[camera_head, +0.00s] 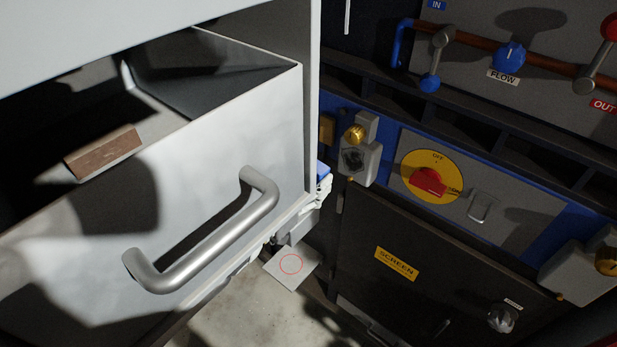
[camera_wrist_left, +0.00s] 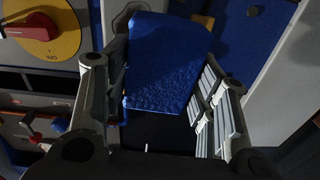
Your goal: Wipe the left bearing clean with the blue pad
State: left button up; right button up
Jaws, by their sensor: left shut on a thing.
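The blue pad (camera_wrist_left: 165,65) is between the two fingers of my left gripper (camera_wrist_left: 160,100) in the left wrist view, and the gripper is shut on it. In the head view only a small blue edge of the pad (camera_head: 323,171) shows past the drawer corner. My left gripper (camera_head: 320,190) is mostly hidden there behind the drawer. The left bearing (camera_head: 355,161) is a grey housing with a brass cap and a dark, dirty-looking face. It stands up and right of the pad, apart from it in the picture. My right gripper is not in view.
An open grey drawer (camera_head: 285,130) with a bar handle (camera_head: 205,245) fills the left. A yellow plate with a red switch (camera_head: 428,182) is right of the bearing. Another bearing (camera_head: 580,270) is at far right. A card with a red circle (camera_head: 291,264) shows below the drawer.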

aim_at(341, 152)
pick_arm(q)
jog(key=shift+w+d, duration=0.15)
jog(key=shift+w, duration=0.05)
jog(key=shift+w+d, duration=0.2)
jog(key=b+x, duration=0.2)
jog(key=x, duration=0.1)
jog(key=shift+w+d+f, duration=0.1)
jog(key=shift+w+d, duration=0.1)
jog(key=shift+w, duration=0.05)
jog(key=shift+w+d, duration=0.4)
jog(key=shift+w, duration=0.05)
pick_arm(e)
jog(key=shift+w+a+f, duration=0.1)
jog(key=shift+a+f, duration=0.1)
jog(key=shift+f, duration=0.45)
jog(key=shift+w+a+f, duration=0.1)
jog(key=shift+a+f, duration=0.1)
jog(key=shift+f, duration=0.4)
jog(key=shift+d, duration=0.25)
pick_arm(q)
jog(key=shift+b+x, duration=0.35)
jog(key=shift+x, duration=0.65)
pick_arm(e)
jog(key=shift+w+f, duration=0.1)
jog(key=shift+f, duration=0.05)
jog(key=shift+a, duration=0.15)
